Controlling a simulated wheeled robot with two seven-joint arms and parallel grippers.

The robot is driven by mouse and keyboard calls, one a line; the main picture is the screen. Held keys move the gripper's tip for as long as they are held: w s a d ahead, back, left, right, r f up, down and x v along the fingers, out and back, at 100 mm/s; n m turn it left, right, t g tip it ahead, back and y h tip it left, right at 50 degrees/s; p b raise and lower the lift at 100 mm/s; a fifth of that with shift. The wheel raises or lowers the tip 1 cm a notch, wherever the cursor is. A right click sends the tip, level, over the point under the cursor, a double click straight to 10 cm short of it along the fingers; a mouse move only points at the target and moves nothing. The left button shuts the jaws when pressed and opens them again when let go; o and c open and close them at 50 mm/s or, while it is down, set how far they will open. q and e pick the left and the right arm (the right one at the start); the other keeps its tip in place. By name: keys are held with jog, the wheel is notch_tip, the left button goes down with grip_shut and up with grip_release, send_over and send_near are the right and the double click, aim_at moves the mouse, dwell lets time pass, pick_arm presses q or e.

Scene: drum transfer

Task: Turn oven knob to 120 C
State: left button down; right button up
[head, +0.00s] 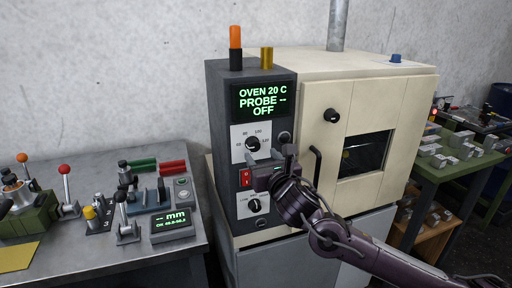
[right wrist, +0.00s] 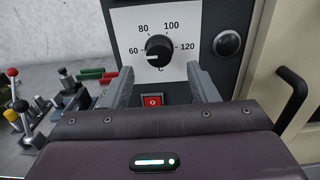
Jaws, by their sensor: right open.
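The oven knob (head: 252,144) is black and round on a white dial plate, under a display (head: 263,101) reading OVEN 20 C, PROBE --, OFF. In the right wrist view the knob (right wrist: 158,50) has marks 60, 80, 100 and 120 around it. Its white pointer line lies to the left, near or slightly below 60. My right gripper (head: 270,160) is open and empty, just below and in front of the knob. In the right wrist view its fingers (right wrist: 162,82) stand apart either side below the knob, with no contact visible. My left gripper is out of view.
A red rocker switch (right wrist: 152,100) sits below the knob, and a second knob (head: 254,205) lower on the panel. A round button (right wrist: 227,43) and the oven door handle (head: 316,165) are to the right. A bench (head: 120,255) with levers stands left.

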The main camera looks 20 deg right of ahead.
aim_at(255, 148)
jog(key=w, duration=0.2)
jog(key=w+p, duration=0.1)
jog(key=w, duration=0.2)
jog(key=shift+a+r, duration=0.1)
jog(key=shift+a, duration=0.1)
jog(key=shift+w, duration=0.3)
jog(key=c, duration=1)
jog(key=shift+o, duration=0.2)
